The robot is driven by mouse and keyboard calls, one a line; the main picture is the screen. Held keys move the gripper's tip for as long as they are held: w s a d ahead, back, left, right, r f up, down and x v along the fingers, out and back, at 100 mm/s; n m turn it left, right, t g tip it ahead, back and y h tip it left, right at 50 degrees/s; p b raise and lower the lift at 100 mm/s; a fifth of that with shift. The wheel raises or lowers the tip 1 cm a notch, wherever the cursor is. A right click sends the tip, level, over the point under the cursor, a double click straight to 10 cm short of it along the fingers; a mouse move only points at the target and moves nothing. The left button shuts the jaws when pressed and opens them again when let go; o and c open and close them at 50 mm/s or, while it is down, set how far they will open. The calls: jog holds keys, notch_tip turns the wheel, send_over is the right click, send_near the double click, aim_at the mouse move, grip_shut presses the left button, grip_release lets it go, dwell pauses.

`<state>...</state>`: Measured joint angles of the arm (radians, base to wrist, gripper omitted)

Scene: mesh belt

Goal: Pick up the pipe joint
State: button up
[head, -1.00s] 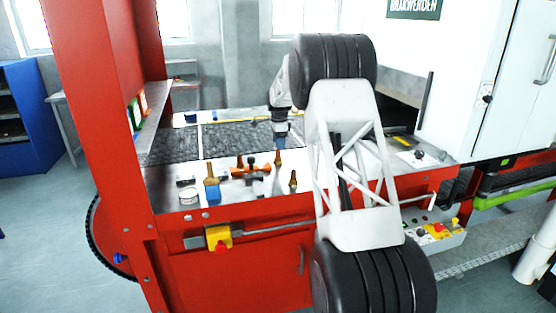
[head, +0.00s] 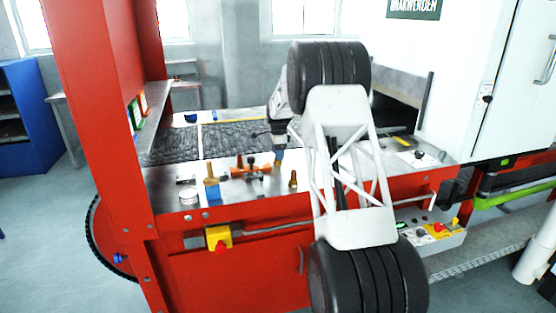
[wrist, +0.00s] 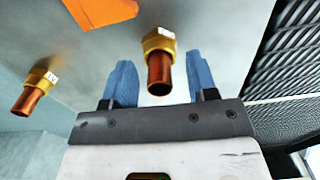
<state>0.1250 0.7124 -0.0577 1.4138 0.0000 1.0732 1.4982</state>
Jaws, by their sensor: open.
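A pipe joint (wrist: 160,62), a copper tube with a brass hex collar, stands between the two blue fingers of my gripper (wrist: 158,68) in the wrist view. A gap shows on each side of it, so the fingers are open around it and not pressing on it. In the head view my gripper (head: 278,155) is low over the metal table top and largely hides this joint. A second, similar pipe joint (wrist: 35,92) stands to the left in the wrist view; it also shows in the head view (head: 293,179).
An orange part (wrist: 100,12) lies near the joint. A blue and brass piece (head: 212,188) and a pale round piece (head: 188,196) stand at the left of the table top (head: 165,182). The dark mesh belt (head: 228,140) runs behind. A red post (head: 105,100) rises at left.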

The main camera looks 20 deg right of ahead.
dwell(0.5)
grip_shut()
